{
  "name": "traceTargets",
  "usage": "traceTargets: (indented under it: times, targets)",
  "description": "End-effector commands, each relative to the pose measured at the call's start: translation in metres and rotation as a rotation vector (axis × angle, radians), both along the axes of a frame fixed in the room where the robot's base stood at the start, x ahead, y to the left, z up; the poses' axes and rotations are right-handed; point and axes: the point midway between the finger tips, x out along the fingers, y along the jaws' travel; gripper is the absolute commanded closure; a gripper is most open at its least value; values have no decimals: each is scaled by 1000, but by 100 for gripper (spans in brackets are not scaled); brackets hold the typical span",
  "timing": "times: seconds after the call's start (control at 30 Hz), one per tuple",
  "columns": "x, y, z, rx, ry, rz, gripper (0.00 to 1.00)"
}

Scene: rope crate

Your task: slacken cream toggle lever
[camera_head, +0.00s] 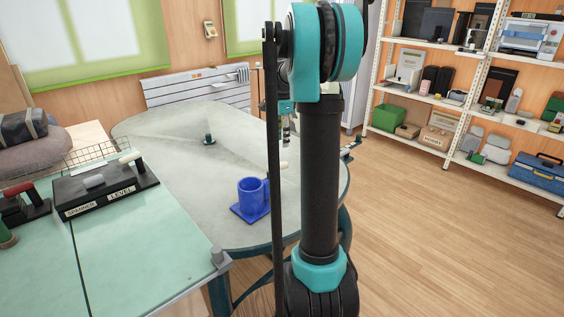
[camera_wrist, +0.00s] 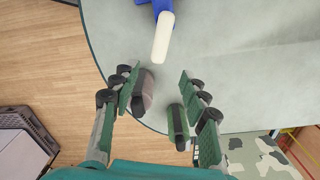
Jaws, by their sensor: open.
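A cream bar-shaped lever (camera_wrist: 162,38) shows at the top of the wrist view, its upper end against a blue part (camera_wrist: 150,6). In the head view a cream tip (camera_head: 284,165) shows just right of the blue cup-shaped piece on a square blue plate (camera_head: 250,208); my arm partly hides the space between. My gripper (camera_wrist: 160,97) is open, fingers apart, with the cream lever beyond the fingertips and not touched. In the head view my arm mostly hides my gripper.
The rounded grey table (camera_head: 180,150) has a small dark knob-like item (camera_head: 208,139) at the back. A pinkish-grey piece (camera_wrist: 143,92) and a green piece (camera_wrist: 178,124) show between my fingers; I cannot tell what they are. Shelves (camera_head: 455,102) stand right; the floor before them is clear.

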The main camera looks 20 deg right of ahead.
Motion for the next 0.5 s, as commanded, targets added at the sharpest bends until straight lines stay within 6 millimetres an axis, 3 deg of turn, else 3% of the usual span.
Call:
traceTargets:
  times: [0.3, 0.5]
  targets:
    - [0, 0, -64, 0, 0, 1, 55]
    - [0, 0, -92, 0, 0, 1, 55]
